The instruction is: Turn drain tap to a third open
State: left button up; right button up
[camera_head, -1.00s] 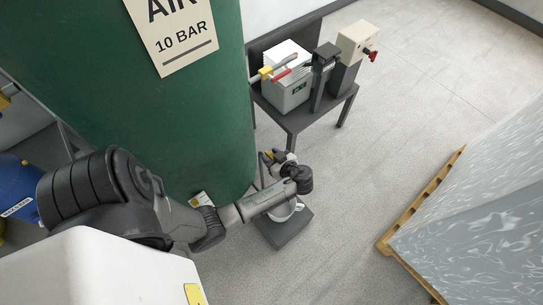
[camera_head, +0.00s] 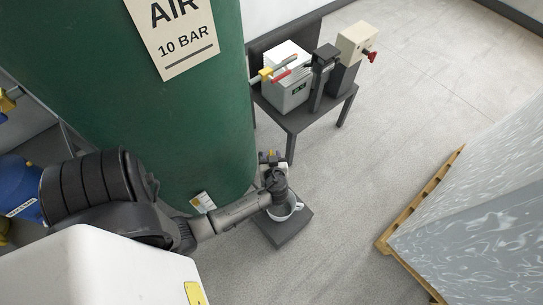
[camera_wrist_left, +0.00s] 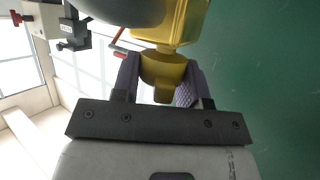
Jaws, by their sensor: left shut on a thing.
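The large green air tank (camera_head: 150,110) stands on the left in the head view. In the left wrist view the brass-yellow drain tap (camera_wrist_left: 165,70) shows close up, with its lower yellow lobe between the fingers of my left gripper (camera_wrist_left: 160,84). The gripper is shut on this part. In the head view my left gripper (camera_head: 271,158) is small and low beside the tank's base, and the tap is mostly hidden there. The tap's exact opening angle cannot be told. My right gripper is not in view.
A white pail (camera_head: 296,210) stands on a dark slab (camera_head: 284,235) below my left wrist. A dark table (camera_head: 300,122) holds a grey box (camera_head: 286,93) and devices. A wrapped load on a wooden pallet (camera_head: 424,205) stands right. The floor between is clear.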

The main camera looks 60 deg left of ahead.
pick_arm(q)
jog(key=m+t+h, duration=0.2)
jog(key=m+t, duration=0.2)
jog(key=shift+m+t+h, duration=0.7)
jog(key=o, duration=0.9)
